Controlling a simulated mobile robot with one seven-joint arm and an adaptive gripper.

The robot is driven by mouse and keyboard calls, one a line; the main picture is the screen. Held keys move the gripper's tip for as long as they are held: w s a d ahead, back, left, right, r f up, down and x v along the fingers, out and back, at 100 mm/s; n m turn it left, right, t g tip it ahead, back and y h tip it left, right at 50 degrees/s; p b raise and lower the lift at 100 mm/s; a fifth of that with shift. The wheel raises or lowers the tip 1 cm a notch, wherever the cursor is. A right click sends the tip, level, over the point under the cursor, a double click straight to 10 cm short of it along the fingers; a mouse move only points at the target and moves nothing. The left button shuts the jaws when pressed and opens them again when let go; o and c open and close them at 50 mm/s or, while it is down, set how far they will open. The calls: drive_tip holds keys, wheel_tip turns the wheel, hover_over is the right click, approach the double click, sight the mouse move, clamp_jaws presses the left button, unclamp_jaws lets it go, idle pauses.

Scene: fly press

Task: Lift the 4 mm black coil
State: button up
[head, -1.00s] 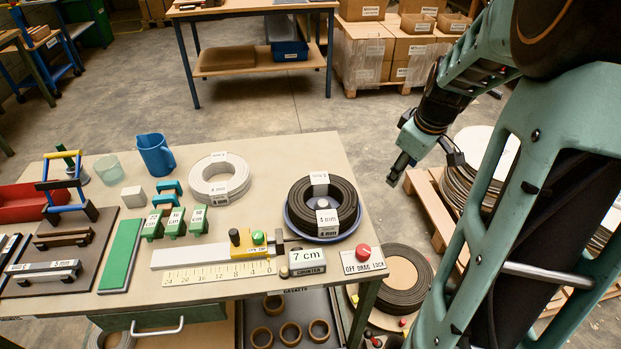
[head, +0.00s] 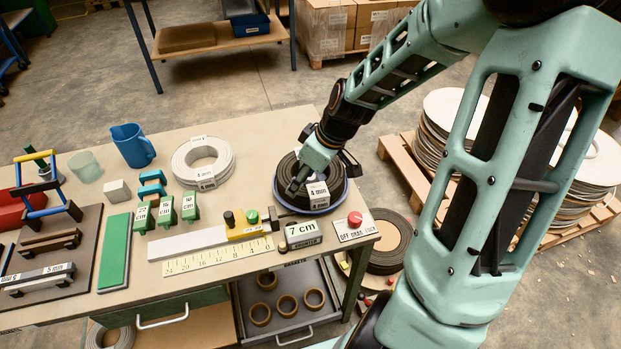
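The black coil (head: 338,180) lies flat on the right end of the bench, in a shallow blue dish (head: 312,212). Its white label reads 4 mm. My gripper (head: 294,188) points down over the coil's left part, with its fingertips at or just above the coil's opening. The gripper hides the coil's middle and part of its far side. I cannot tell whether the fingers touch the coil or how far apart they are.
A white coil (head: 202,162) lies to the left of the dish. In front are a measuring stop with a ruler (head: 218,257), a 7 cm counter (head: 302,236) and a red button (head: 355,219). A blue jug (head: 132,146) stands at the back left. Below, a tray (head: 284,325) holds several rings.

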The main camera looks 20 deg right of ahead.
drive_tip(key=shift+d+b+x, duration=0.15)
drive_tip(key=shift+b+x, duration=0.15)
drive_tip(key=shift+x, duration=1.2)
drive_tip(key=shift+d+b+x, duration=0.15)
drive_tip(key=shift+b+x, duration=0.15)
drive_tip(key=shift+x, duration=1.15)
drive_tip(key=shift+f, duration=0.1)
drive_tip(key=shift+c, duration=0.7)
clamp_jaws()
drive_tip(key=shift+w, duration=0.1)
